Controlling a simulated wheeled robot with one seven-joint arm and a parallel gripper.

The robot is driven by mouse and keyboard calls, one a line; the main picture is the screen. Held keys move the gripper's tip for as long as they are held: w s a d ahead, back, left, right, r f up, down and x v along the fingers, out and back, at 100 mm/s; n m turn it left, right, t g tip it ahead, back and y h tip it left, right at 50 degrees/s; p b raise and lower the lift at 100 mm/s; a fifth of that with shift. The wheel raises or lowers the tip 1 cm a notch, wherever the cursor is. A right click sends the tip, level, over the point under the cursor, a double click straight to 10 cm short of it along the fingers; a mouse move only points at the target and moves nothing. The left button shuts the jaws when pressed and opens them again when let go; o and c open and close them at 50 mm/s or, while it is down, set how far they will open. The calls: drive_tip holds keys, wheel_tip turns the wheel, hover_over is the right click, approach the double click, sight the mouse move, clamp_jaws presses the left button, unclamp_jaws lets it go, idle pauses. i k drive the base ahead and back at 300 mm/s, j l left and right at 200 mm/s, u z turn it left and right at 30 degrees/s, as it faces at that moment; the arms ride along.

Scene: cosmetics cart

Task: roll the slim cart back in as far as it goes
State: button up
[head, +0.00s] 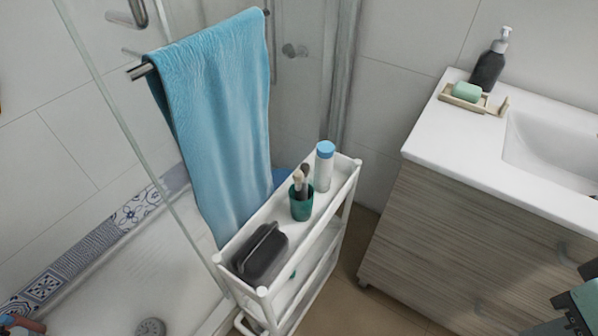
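The slim white cart (330,214) stands between the shower glass and the vanity, its long side running from lower left to upper right. Its far end is near the tiled back wall; I cannot tell whether it touches. Its near end (263,293) sticks out toward me, with a white handle (242,323) low on it, partly cut off. On its top tray are a dark box, a green cup with brushes and a white bottle with a blue cap. A grey-green and black part, seemingly my gripper (575,300), shows at the lower right edge, apart from the cart. Its fingers are unclear.
A blue towel (215,110) hangs from a bar beside the cart's left side. The wood-grain vanity (450,240) with a white basin top (440,140) stands to the right. A strip of bare floor (350,290) lies between cart and vanity. The shower tray (130,270) is at left.

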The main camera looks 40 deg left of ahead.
sight(259, 262)
drive_tip(key=u, duration=1.95)
